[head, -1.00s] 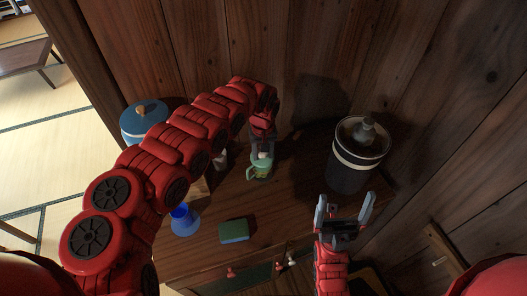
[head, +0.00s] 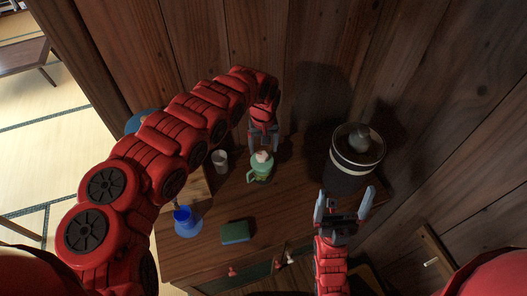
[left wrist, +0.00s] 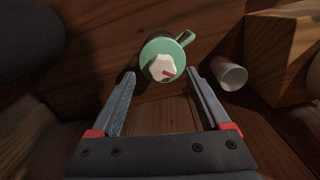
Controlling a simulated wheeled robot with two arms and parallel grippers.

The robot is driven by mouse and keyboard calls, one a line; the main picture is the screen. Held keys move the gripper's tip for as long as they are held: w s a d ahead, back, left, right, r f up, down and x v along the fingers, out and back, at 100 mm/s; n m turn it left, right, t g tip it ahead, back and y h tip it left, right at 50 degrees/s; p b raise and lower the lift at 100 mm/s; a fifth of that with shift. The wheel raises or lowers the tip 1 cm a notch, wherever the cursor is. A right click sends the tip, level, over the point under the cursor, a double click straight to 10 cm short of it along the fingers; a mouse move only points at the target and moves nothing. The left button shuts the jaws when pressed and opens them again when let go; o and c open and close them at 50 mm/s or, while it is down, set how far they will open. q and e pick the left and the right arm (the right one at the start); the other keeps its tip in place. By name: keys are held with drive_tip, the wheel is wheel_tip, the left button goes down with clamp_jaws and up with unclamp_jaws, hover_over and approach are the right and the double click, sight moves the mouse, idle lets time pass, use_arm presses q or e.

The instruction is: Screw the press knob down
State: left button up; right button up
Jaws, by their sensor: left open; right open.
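A dark canister (head: 347,172) with a pale band stands at the right of the cabinet top. My right gripper (head: 344,197) is open and empty, in front of and below the canister in the picture, apart from the knob. My left gripper (head: 263,145) is open by a green mug (head: 260,176), away from the canister.
A white cup (head: 220,159), a blue flask-like vessel (head: 187,224) and a green-blue block (head: 235,232) stand on the wooden top (head: 210,262). A blue container (head: 138,122) is partly hidden behind my left arm. Wooden walls close off the back and right.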

use_arm(q)
drive_tip(key=shift+w+r+p, duration=0.2)
drive_tip(key=shift+r+p, duration=0.35)
drive_tip(key=shift+r, duration=0.6)
drive_tip(key=shift+s, duration=0.1)
drive_tip(key=shift+f, duration=0.1)
